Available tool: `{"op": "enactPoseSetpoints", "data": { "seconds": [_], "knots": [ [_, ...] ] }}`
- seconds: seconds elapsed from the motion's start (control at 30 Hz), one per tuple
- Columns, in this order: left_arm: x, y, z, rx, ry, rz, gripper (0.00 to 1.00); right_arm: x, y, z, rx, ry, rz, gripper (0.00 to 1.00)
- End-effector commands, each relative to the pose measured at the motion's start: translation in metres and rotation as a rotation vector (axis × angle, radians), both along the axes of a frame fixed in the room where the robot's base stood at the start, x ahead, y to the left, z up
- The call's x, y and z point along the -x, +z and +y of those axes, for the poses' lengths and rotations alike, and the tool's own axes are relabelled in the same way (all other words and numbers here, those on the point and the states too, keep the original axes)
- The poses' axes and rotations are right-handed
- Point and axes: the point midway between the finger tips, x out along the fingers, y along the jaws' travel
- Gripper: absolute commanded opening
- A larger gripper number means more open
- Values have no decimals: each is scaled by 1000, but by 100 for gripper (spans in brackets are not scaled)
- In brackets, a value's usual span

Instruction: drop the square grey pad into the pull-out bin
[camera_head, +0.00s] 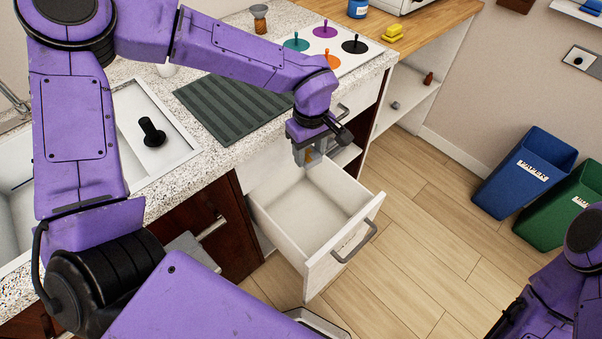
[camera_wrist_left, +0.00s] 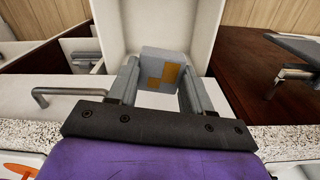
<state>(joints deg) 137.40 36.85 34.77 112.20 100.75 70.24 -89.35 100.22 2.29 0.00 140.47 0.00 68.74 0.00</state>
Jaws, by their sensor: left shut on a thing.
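The square grey pad (camera_wrist_left: 160,70), with orange patches on its face, sits between the fingertips in the left wrist view. My left gripper (camera_head: 309,158) is shut on it. In the head view the pad is small and mostly hidden by the fingers. The pull-out bin (camera_head: 352,223) is a white drawer with a grey handle, pulled open from under the counter; its visible floor is bare. My left gripper is over the back part of its opening. In the left wrist view the white bin (camera_wrist_left: 204,28) lies behind the pad. My right gripper is not visible.
Blue (camera_head: 525,172) and green (camera_head: 562,208) bins stand at right. The wooden floor between is clear.

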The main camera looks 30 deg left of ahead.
Motion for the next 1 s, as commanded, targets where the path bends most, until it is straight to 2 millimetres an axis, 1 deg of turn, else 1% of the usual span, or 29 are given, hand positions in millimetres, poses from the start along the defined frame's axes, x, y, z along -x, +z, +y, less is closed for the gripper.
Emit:
{"op": "enactPoseSetpoints", "data": {
  "seconds": [0.03, 0.17, 0.2, 0.4, 0.5, 0.6, 0.7, 0.77, 0.87, 1.0],
  "knots": [
    [-1, -16, 2, -2, 137, 2, 22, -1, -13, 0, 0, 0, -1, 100],
    [0, -37, 6, -1, 538, 5, 22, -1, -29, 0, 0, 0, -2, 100],
    [0, -43, 8, 0, 661, 6, 22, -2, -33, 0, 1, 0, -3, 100],
    [4, -70, 15, 5, 1245, 3, 22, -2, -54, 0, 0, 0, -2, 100],
    [5, -77, 19, 9, 1460, 1, 22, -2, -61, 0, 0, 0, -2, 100],
    [5, -81, 21, 13, 1596, -1, 22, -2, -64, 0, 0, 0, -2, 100],
    [6, -83, 22, 14, 1659, -1, 22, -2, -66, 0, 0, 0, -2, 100],
    [6, -86, 22, 13, 1669, 0, 22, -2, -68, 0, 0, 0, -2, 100],
    [6, -96, 22, 13, 1669, 0, 22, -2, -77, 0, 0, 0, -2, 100],
    [6, -116, 22, 14, 1667, -1, 22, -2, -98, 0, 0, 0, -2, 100]
  ]
}}
